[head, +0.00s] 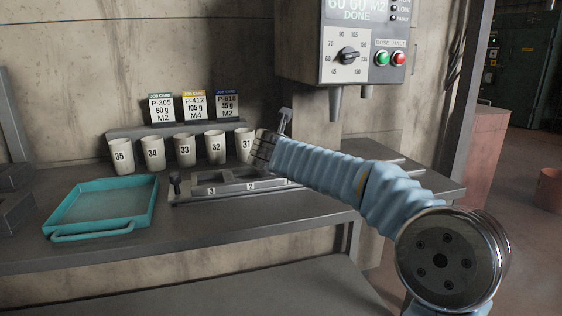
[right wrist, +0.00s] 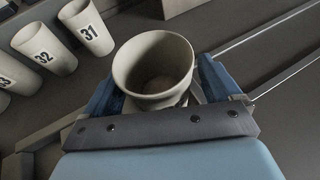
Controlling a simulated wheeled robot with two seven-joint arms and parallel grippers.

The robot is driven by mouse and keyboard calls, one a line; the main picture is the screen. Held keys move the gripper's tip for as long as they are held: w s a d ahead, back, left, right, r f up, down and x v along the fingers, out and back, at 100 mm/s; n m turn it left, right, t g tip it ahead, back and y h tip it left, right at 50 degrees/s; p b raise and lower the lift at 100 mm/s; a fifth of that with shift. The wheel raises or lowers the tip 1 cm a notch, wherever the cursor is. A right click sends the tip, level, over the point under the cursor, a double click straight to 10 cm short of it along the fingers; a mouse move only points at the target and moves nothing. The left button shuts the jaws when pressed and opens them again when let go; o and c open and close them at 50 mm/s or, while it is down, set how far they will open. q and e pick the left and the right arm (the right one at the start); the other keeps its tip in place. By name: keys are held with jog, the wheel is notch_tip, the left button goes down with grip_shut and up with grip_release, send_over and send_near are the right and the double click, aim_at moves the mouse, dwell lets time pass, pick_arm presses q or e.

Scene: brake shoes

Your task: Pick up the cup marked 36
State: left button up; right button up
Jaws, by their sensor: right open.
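In the right wrist view a pale cup (right wrist: 153,62) stands between the fingers of my right gripper (right wrist: 158,90), its open mouth toward the camera. Its number does not show there. The gripper is open around it. In the head view my right arm reaches left to the back of the bench and hides this cup and most of the gripper. Cup 31 (head: 246,141) stands just left of the arm's end. Cups 32 (head: 216,148), 33 (head: 185,151), 34 (head: 153,154) and 35 (head: 121,156) continue the row leftward. My left gripper is out of view.
A teal tray (head: 62,193) lies on the bench at left. A grey numbered fixture (head: 230,193) sits in front of the cups. Job cards (head: 194,106) stand behind them. A dispenser (head: 362,62) with nozzles hangs on the wall above right.

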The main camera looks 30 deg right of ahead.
jog(key=c, duration=1.1)
jog(key=shift+r, duration=0.25)
